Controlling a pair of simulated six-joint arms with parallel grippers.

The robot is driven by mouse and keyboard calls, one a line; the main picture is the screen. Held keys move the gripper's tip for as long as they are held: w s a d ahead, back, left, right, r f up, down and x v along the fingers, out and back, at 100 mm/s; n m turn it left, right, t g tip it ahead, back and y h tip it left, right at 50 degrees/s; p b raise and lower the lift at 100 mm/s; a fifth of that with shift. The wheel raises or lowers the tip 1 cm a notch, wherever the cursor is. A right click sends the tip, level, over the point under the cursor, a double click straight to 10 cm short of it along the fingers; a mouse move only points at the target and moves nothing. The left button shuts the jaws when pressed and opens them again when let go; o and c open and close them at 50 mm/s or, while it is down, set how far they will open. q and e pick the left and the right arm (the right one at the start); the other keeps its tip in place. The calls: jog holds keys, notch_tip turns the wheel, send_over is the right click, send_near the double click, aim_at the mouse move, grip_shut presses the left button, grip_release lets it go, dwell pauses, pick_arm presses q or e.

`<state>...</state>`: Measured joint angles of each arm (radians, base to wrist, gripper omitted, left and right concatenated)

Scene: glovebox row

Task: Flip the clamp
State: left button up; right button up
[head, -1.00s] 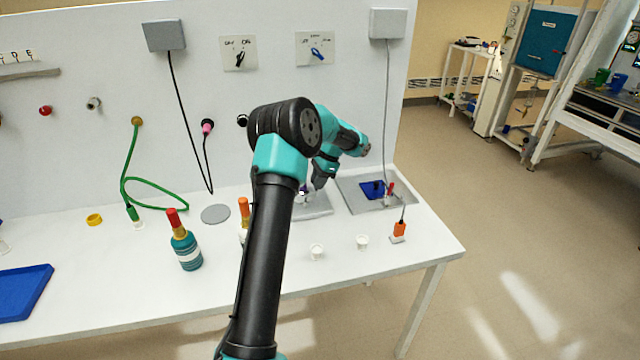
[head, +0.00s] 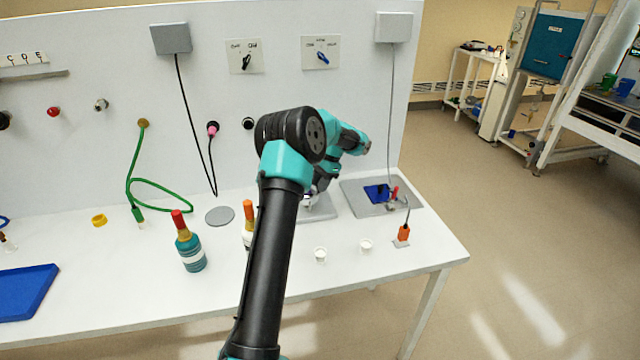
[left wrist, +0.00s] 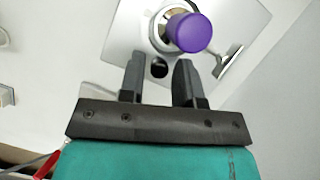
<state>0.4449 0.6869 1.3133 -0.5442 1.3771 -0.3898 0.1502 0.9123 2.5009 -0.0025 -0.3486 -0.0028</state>
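A small clamp-like fitting with a red handle (head: 395,193) stands upright beside a blue piece (head: 376,193) on the right grey plate (head: 352,203). My left gripper (head: 318,190) is to its left, over another grey plate (head: 326,212), partly hidden behind my own arm. In the left wrist view, my left gripper (left wrist: 159,66) is open, its fingers apart with nothing held. Just beyond the fingertips are a round purple knob (left wrist: 189,33) on a pale ring and a metal lever-like part (left wrist: 229,61). My right gripper is not in view.
A teal bottle (head: 190,252), a grey disc (head: 220,215) and a blue tray (head: 28,290) are left. Cables hang from the back panel.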

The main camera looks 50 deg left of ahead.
pick_arm(q)
jog(key=shift+o, duration=1)
jog(key=shift+r, duration=0.1)
jog(key=v, duration=1.7)
jog(key=shift+r, duration=0.15)
jog(key=s+a+r+m+t+h, duration=0.1)
jog(key=s+a+m+t, duration=0.1)
jog(key=s, duration=0.4)
jog(key=shift+s+m+t, duration=0.3)
jog(key=shift+m+t, duration=0.3)
jog(key=shift+t, duration=0.6)
